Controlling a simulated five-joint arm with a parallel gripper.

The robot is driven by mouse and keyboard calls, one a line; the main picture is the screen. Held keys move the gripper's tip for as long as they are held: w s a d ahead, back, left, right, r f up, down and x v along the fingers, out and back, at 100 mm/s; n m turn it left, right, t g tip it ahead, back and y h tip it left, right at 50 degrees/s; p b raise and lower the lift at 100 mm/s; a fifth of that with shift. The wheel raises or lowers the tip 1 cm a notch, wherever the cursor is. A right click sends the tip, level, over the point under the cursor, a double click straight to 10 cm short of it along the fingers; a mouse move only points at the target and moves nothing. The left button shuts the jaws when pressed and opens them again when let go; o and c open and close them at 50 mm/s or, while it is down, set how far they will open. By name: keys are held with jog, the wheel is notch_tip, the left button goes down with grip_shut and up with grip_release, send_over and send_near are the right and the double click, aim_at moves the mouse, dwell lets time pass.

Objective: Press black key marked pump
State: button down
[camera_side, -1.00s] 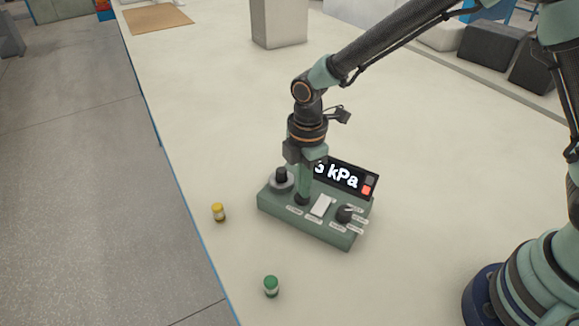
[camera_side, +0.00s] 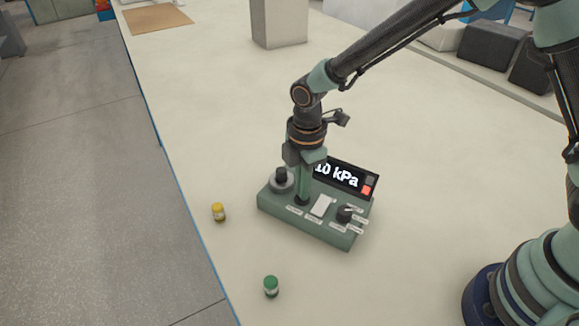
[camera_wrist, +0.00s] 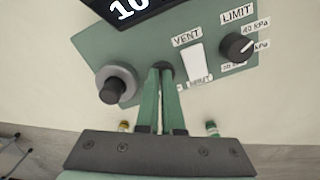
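A green control box (camera_side: 333,237) stands on the bench in the side view, with a display (camera_side: 343,178) reading "10 kPa" at its back. The black pump key (camera_side: 301,200) sits between a grey fitting with a black post (camera_side: 281,179) and a white switch (camera_side: 321,205). My gripper (camera_side: 302,194) points straight down with its fingertips on or just over this key. In the wrist view the two green fingers (camera_wrist: 163,76) are close together at the tips and cover most of the black key (camera_wrist: 166,68). Nothing is held between them.
A black limit knob (camera_side: 345,214) is at the box's right; the switch label reads "VENT" in the wrist view (camera_wrist: 187,38). A yellow-capped vial (camera_side: 218,212) and a green-capped vial (camera_side: 271,286) stand near the bench edge.

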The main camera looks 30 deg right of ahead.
notch_tip(320, 180, up, 13)
jog(key=shift+d+r, duration=0.15)
jog(key=shift+r, duration=0.05)
jog(key=shift+w+d, duration=0.1)
dwell(2.7)
jog(key=s+d+r+m+t, duration=0.2)
jog(key=s+d+m, duration=0.3)
jog(key=d+m, duration=0.4)
jog(key=s+d+r+m+t, duration=0.3)
jog(key=s+d+m, duration=0.3)
jog(key=d+m, duration=0.3)
jog(key=shift+s+r, duration=0.15)
jog(key=shift+r, duration=0.55)
dwell(1.3)
